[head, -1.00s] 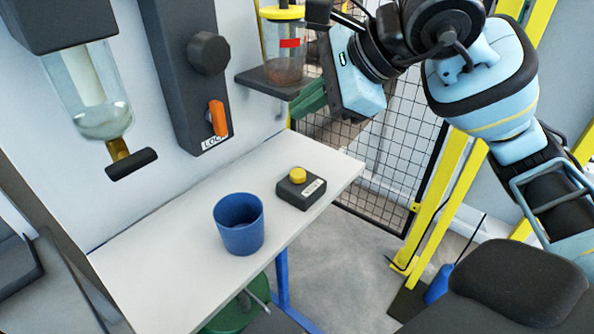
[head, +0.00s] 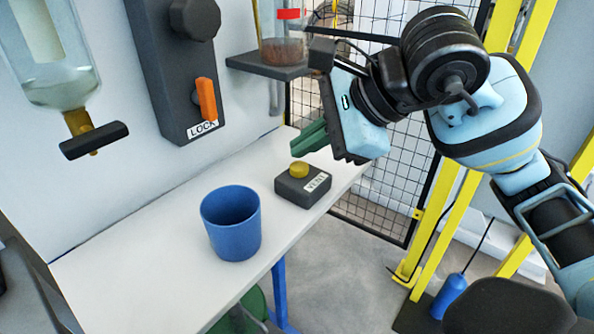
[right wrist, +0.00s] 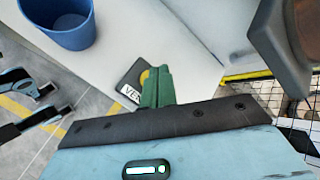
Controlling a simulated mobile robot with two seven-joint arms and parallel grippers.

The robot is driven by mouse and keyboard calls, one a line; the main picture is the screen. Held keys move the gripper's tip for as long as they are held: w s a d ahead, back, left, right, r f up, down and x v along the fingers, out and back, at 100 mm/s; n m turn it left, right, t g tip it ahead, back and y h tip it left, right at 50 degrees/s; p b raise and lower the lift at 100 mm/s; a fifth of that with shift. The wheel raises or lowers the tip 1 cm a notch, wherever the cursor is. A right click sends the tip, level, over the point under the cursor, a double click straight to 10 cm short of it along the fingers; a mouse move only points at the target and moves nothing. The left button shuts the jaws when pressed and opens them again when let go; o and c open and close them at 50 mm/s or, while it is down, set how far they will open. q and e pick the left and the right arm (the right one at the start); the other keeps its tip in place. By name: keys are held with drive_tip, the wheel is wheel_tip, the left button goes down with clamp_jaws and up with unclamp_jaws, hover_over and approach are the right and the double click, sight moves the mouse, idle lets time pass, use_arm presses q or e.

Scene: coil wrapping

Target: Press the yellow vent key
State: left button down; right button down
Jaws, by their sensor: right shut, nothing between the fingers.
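The yellow vent key (head: 299,169) is a round button on top of a dark box (head: 301,190) labelled VENT, on the white table. My right gripper (head: 308,139) has green fingers, which are shut and empty. In the head view it is above and just right of the key, apart from it. In the right wrist view the green fingers (right wrist: 157,87) cover most of the key; a yellow sliver (right wrist: 144,77) shows beside them, with part of the VENT label.
A blue cup (head: 232,224) stands on the table (head: 150,255) left of the vent box. A dark wall panel with an orange LOCK lever (head: 206,100) and a shelf (head: 266,66) holding a clear container are behind. A mesh fence (head: 385,190) is at the right.

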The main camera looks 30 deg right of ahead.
use_arm(q)
drive_tip(key=shift+w+r, duration=0.1)
drive_tip(key=shift+s, duration=0.35)
idle(0.5)
idle(0.9)
use_arm(e)
drive_tip(key=shift+f, duration=0.1)
use_arm(q)
drive_tip(key=shift+f, duration=0.4)
use_arm(e)
drive_tip(key=shift+f, duration=0.3)
